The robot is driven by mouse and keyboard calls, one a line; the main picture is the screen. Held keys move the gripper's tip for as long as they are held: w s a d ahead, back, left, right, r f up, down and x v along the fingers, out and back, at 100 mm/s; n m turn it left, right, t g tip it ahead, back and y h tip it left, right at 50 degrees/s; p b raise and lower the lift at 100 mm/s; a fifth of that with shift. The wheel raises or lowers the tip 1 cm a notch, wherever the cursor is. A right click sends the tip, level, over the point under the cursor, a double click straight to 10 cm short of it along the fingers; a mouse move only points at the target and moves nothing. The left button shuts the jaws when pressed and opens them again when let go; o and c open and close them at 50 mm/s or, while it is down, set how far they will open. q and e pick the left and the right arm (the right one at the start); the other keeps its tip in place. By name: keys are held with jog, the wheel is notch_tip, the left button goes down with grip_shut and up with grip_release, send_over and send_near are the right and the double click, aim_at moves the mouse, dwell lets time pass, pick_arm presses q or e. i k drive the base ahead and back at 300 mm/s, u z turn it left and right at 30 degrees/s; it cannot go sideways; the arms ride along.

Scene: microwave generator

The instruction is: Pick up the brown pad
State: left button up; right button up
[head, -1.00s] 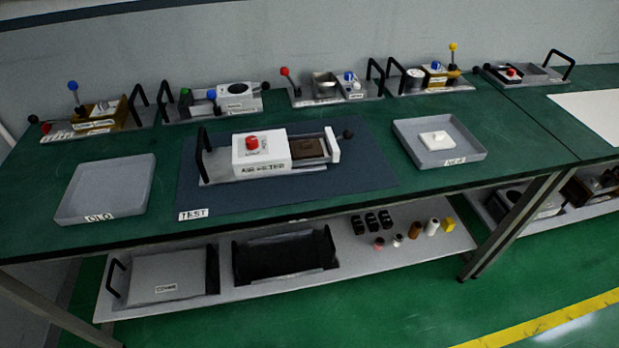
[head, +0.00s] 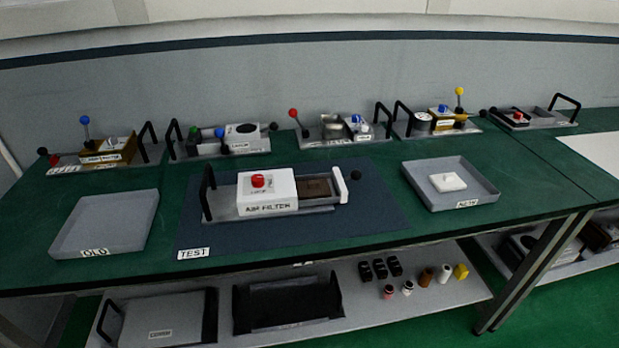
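The brown pad (head: 315,188) is a small dark brown square. It sits in the open slot of the air filter unit (head: 267,208), just right of its white block with the red knob (head: 258,180). A white end plate (head: 340,185) stands at the slot's right side, with a black ball knob (head: 356,175) beyond it. The unit rests on the dark blue test mat (head: 375,215) in the middle of the green table. Neither of my grippers shows in the head view.
An empty grey tray marked OLD (head: 75,250) is at the left. A grey tray marked NEW (head: 420,195) at the right holds a white pad (head: 447,182). Several fixtures with handles and knobs line the table's back. A lower shelf (head: 375,305) holds boxes and small parts.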

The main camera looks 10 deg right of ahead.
aim_at(307, 190)
jog(key=z, duration=0.2)
jog(key=k, duration=0.4)
jog(key=u, duration=1.3)
jog(key=i, duration=0.75)
jog(key=z, duration=0.5)
jog(key=i, duration=0.6)
jog(key=z, duration=0.7)
